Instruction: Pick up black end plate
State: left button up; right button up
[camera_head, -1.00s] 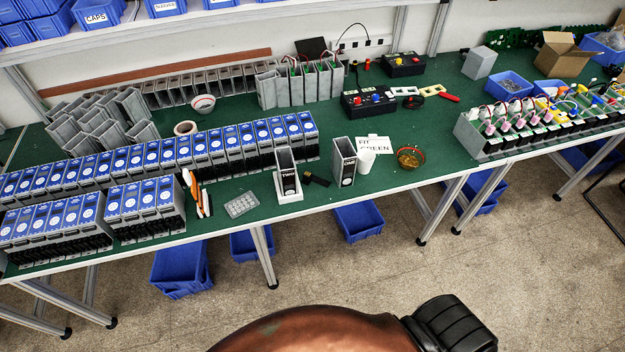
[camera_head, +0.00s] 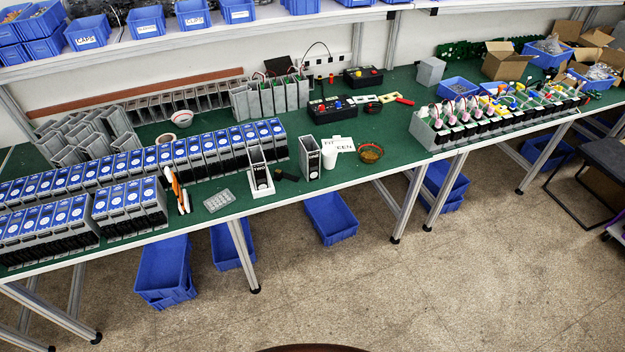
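A small black piece (camera_head: 287,175) lies on the green bench top near its front edge; it may be the black end plate, but it is too small to be sure. To its left, a grey housing with a black front (camera_head: 260,168) stands upright in a white holder (camera_head: 262,190). To its right, another open-topped grey housing with a black front (camera_head: 309,158) stands upright. Neither of my grippers is in view.
Blue-topped units (camera_head: 203,152) stand in rows on the left. A white cup (camera_head: 328,156), a card (camera_head: 343,144) and a red-rimmed bowl (camera_head: 370,153) are to the right. A grey rack of wired units (camera_head: 425,135) stands farther right. The floor in front (camera_head: 400,290) is clear.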

aim_at(279, 174)
jog(key=z, duration=0.15)
jog(key=i, duration=0.65)
jog(key=u, duration=0.7)
jog(key=i, duration=0.55)
jog(key=u, duration=0.55)
